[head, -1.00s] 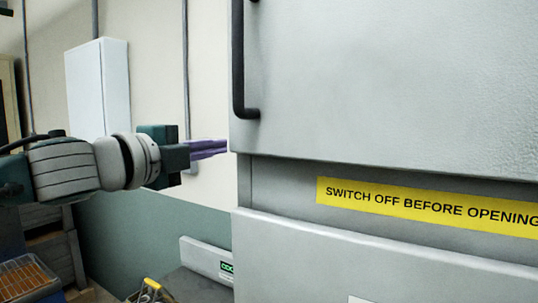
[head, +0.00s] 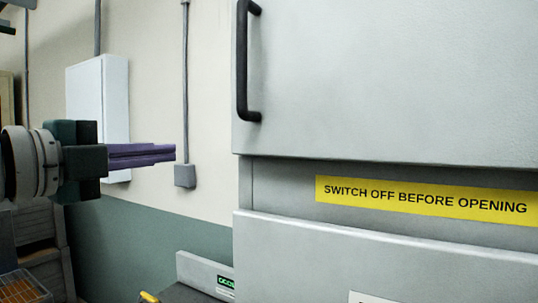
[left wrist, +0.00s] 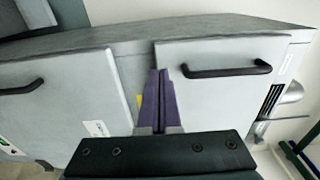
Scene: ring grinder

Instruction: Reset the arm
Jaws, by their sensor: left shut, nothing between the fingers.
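My left gripper (head: 172,153) comes in from the left in the head view. Its purple fingers are together with nothing between them, pointing right, apart from the grey cabinet. It also shows in the left wrist view (left wrist: 160,75), fingers side by side. The grey cabinet's upper door (head: 390,75) has a black vertical handle (head: 243,65) and looks closed. The wrist view shows two grey doors, one with a black handle (left wrist: 225,69), the other also with a black handle (left wrist: 22,87). My right gripper is not in view.
A yellow strip (head: 425,196) reading "SWITCH OFF BEFORE OPENING" is on the cabinet. A white wall box (head: 98,105) is behind my left gripper. A conduit with a small grey box (head: 185,176) runs down the wall. A wire-topped bin (head: 22,288) is at the lower left.

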